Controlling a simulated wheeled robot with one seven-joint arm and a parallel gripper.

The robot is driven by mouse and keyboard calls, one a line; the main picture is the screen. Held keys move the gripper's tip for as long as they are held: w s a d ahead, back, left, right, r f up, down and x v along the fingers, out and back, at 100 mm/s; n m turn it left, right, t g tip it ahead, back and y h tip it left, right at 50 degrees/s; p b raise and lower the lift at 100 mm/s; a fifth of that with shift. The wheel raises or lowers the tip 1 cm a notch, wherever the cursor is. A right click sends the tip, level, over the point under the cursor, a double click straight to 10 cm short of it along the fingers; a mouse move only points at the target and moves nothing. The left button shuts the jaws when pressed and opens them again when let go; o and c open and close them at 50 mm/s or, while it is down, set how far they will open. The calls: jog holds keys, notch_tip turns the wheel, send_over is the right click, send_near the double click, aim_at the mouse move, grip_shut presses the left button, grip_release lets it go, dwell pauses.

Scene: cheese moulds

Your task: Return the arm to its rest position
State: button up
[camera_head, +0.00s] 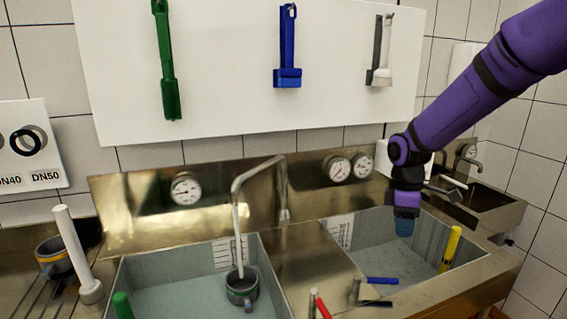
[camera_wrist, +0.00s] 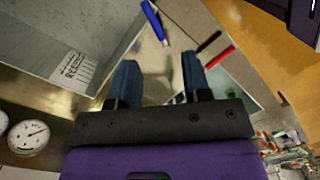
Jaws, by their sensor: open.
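My purple arm (camera_head: 470,90) reaches in from the upper right in the head view. My gripper (camera_head: 405,226) points down over the right basin (camera_head: 385,250). In the wrist view its two blue fingers (camera_wrist: 160,80) stand apart with nothing between them, so it is open and empty. A blue-handled tool (camera_head: 380,281) lies at the front of the right basin, apart from the gripper. The same blue handle shows beyond the fingers in the wrist view (camera_wrist: 154,20).
A yellow-handled tool (camera_head: 451,248) leans in the right basin. A red-handled tool (camera_head: 321,304) is at the front. A grey cup (camera_head: 241,290) stands in the left basin below the bent tap (camera_head: 237,210). Gauges (camera_head: 337,168) line the metal back panel. A smaller sink (camera_head: 487,205) is at right.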

jog(key=s+r+m+t, duration=0.3)
jog(key=s+r+m, duration=0.4)
jog(key=s+r, duration=0.55)
jog(key=s+r+m+t, duration=0.1)
jog(key=s+r+m, duration=0.1)
jog(key=s, duration=0.5)
jog(key=s+d+r+m+t, duration=0.1)
jog(key=s+r+m+t, duration=0.1)
jog(key=s+m, duration=0.2)
jog(key=s, duration=0.3)
jog(key=shift+r+m+y, duration=0.3)
jog(key=shift+r+m, duration=0.1)
